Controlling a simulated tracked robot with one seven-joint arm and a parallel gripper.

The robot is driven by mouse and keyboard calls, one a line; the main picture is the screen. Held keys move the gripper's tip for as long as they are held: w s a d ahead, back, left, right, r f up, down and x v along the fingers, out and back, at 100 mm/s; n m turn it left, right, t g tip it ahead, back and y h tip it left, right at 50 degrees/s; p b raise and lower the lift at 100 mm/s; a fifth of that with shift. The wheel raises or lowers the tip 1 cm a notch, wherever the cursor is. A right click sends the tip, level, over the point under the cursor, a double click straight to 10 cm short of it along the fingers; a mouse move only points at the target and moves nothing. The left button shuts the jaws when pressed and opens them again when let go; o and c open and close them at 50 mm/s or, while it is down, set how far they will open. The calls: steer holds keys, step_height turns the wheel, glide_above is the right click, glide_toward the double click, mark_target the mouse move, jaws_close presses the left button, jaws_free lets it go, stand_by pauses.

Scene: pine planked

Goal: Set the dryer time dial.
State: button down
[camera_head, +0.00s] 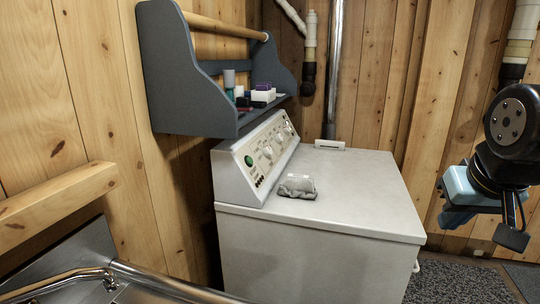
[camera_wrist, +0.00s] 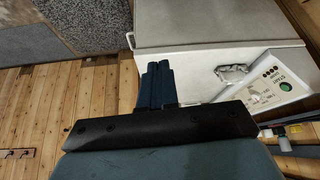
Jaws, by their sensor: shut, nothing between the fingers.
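The white dryer (camera_head: 320,235) stands against the plank wall in the head view. Its slanted control panel (camera_head: 255,155) runs along the back edge, with a green button (camera_head: 249,160) at the near end and several pale dials (camera_head: 268,152) further along. Which one is the time dial I cannot tell. The panel also shows in the wrist view (camera_wrist: 284,80), at the right. My gripper (camera_wrist: 157,84) is shut and empty, its dark fingers together in front of the dryer. In the head view my gripper is at the far right, well apart from the panel.
A grey wall shelf (camera_head: 210,125) with small bottles and boxes hangs above the panel. A crumpled grey cloth (camera_head: 297,187) lies on the dryer top. A metal sink (camera_head: 60,275) is at lower left. Pipes (camera_head: 310,50) run up the back wall. A dark speckled mat (camera_head: 455,284) lies on the floor.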

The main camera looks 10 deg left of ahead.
stand_by(0.4)
steer(key=c, duration=1.6)
jaws_free()
steer(key=shift+w+a+r, duration=0.15)
steer(key=shift+w, duration=0.1)
steer(key=o, duration=0.9)
steer(key=w+a+r+m+g+y, duration=0.1)
steer(key=w+a+m, duration=0.4)
steer(key=w, duration=0.6)
steer(key=shift+w+a+r+y, duration=0.2)
steer(key=shift+a+r+y, duration=0.55)
steer(key=shift+a+y, duration=0.35)
steer(key=shift+o, duration=0.3)
steer(key=w+a+m+g+y, duration=0.1)
steer(key=w+a+m, duration=0.3)
steer(key=w, duration=0.5)
steer(key=shift+a+y, duration=0.7)
steer(key=m+y, duration=0.8)
steer(key=m, duration=0.5)
glide_toward(270, 149)
steer(key=shift+g, duration=0.3)
steer(key=x, duration=0.7)
steer(key=shift+w+a+f, duration=0.1)
steer(key=shift+w+a, duration=0.05)
steer(key=shift+a, duration=0.2)
steer(key=c, duration=1.1)
